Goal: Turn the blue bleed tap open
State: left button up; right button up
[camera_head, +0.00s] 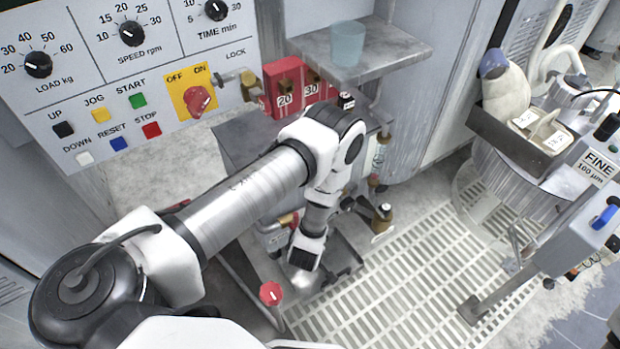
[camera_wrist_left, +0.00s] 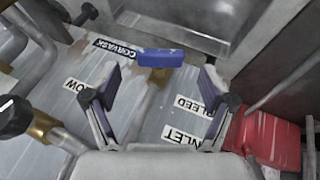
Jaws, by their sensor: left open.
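The blue bleed tap (camera_wrist_left: 153,57) shows in the left wrist view as a short blue bar lying crosswise on a worn grey housing (camera_wrist_left: 150,108). A label reading BLEED (camera_wrist_left: 194,105) is to its lower right. My left gripper (camera_wrist_left: 161,76) is open, with one finger on each side of the tap's line and nothing between them. The tap appears just beyond the fingertips; contact is not visible. In the head view my left gripper (camera_head: 307,252) points down beside the machine, and the bleed tap is hidden there. My right gripper is not in view.
In the wrist view a red block (camera_wrist_left: 265,138) is at right and a pipe with a brass fitting (camera_wrist_left: 42,125) at left. In the head view a red knob (camera_head: 271,293) is near the gripper, a shelf with a cup (camera_head: 347,43) is above, and grating (camera_head: 400,270) lies right.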

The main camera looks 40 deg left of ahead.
pick_arm(q)
jog(key=x, duration=0.3)
jog(key=shift+b, duration=0.35)
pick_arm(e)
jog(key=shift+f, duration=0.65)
pick_arm(q)
jog(key=shift+r, duration=0.1)
jog(key=c, duration=1.2)
jog(key=shift+o, duration=0.2)
